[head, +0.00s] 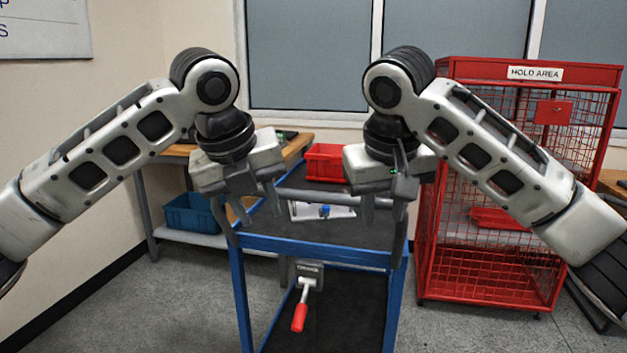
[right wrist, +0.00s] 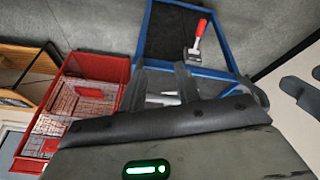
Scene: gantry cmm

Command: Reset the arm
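Both my arms reach in from the sides and are bent, with their grippers pointing down over a blue cart (head: 315,248) with a dark top. My left gripper (head: 253,215) is open and empty above the cart's left side. My right gripper (head: 383,220) is open and empty above the cart's right side. In the right wrist view its two fingers (right wrist: 163,85) stand apart with nothing held between them. The grippers are well apart from each other.
A white tray (head: 300,213) with a small blue part and a red bin (head: 325,163) are on the cart. A red-handled lever (head: 299,318) hangs at its front. A blue bin (head: 191,213) sits on the left bench's shelf. A red mesh cage (head: 493,260) stands right.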

